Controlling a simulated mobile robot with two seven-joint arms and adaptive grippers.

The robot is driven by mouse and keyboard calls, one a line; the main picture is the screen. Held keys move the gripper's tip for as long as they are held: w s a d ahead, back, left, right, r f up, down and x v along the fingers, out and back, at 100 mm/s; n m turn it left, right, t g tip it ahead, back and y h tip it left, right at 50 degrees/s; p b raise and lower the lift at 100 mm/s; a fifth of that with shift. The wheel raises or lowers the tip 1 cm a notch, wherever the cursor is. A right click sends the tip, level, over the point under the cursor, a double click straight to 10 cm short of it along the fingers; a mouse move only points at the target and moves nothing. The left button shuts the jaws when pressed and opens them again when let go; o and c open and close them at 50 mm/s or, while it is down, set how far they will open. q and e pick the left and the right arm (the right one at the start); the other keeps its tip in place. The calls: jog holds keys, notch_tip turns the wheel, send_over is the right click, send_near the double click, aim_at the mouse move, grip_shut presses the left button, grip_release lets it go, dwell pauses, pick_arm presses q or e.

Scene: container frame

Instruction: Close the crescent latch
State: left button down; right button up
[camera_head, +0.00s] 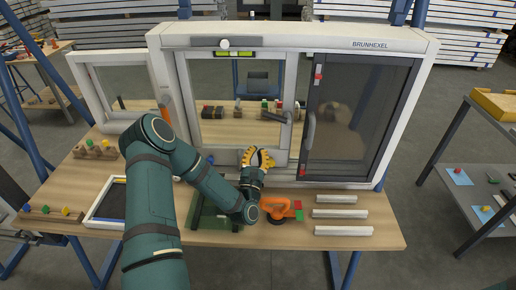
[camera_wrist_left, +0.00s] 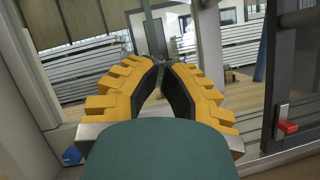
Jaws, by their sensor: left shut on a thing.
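The window frame (camera_head: 300,45) stands on the workbench, with a light sash in the middle and a dark sash (camera_head: 362,115) at the right. A short dark lever (camera_head: 274,145), seemingly the crescent latch, shows near the meeting edge of the two sashes. My left gripper (camera_head: 258,154) is in front of the middle sash's lower rail, just below and left of that lever. My right gripper is not in view.
An orange tool (camera_head: 278,209) and several white bars (camera_head: 340,213) lie on the bench (camera_head: 390,235) in front.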

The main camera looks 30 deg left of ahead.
aim_at(276, 115)
pick_arm(q)
jog(key=x, duration=0.7)
jog(key=shift+p, duration=0.35)
jog(key=r, duration=0.2)
jog(key=d+r+p, duration=0.1)
jog(key=r, duration=0.1)
jog(key=shift+w+d, duration=0.2)
jog(key=shift+w, duration=0.05)
jog(key=shift+f, duration=0.1)
